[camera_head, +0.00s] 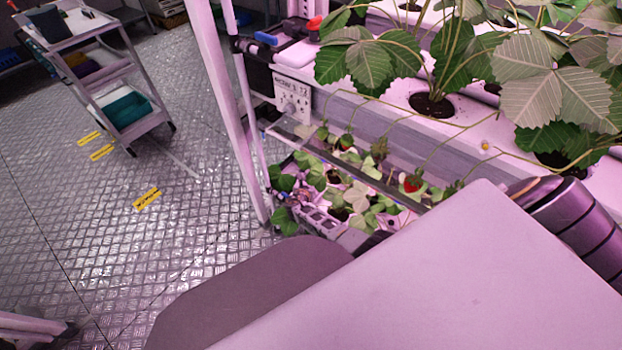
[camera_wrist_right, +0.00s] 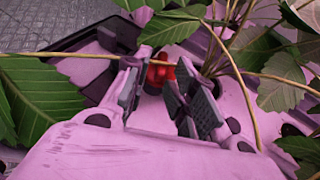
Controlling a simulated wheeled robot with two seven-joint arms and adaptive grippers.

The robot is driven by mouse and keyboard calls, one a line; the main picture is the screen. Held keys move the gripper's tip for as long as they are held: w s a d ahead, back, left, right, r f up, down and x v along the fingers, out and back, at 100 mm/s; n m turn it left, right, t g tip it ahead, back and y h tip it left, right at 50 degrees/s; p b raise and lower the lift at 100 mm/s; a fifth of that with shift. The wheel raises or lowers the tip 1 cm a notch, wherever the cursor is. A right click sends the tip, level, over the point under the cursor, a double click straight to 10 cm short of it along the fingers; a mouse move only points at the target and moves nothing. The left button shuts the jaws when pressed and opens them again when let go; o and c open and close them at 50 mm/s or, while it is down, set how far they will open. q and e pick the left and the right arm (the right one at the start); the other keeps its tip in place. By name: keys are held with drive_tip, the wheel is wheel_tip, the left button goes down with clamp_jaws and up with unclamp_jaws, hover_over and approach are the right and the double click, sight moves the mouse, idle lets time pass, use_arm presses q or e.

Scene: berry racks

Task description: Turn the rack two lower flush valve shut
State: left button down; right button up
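I cannot tell which of these, if either, is the lower flush valve. In the right wrist view my right gripper (camera_wrist_right: 163,95) is open, with its dark finger pads apart. A red thing (camera_wrist_right: 160,75) shows between and beyond the fingers. I cannot tell whether it is a valve handle or a berry, or whether the pads touch it. My left gripper is not in view.
The upper rack trough (camera_head: 350,115) holds large leafy plants, with berry plants (camera_head: 345,190) below. A pale upright post (camera_head: 228,110) stands at its left. Stems and leaves (camera_wrist_right: 45,90) crowd my right gripper. A cart (camera_head: 100,75) stands farther left; the plated floor between is mostly clear.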

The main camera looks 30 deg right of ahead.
drive_tip(key=shift+w+d+r, duration=0.2)
drive_tip(key=shift+w+d, duration=0.05)
drive_tip(key=shift+d, duration=0.05)
drive_tip(key=shift+s+a+f, duration=0.2)
drive_tip(key=shift+s+a, duration=0.05)
drive_tip(key=shift+s, duration=0.05)
drive_tip(key=shift+s+a, duration=0.1)
drive_tip(key=shift+r+v, duration=0.1)
drive_tip(key=shift+v, duration=1.65)
drive_tip(key=shift+r+v, duration=0.15)
drive_tip(key=shift+v, duration=1.55)
drive_tip(key=shift+o, duration=0.2)
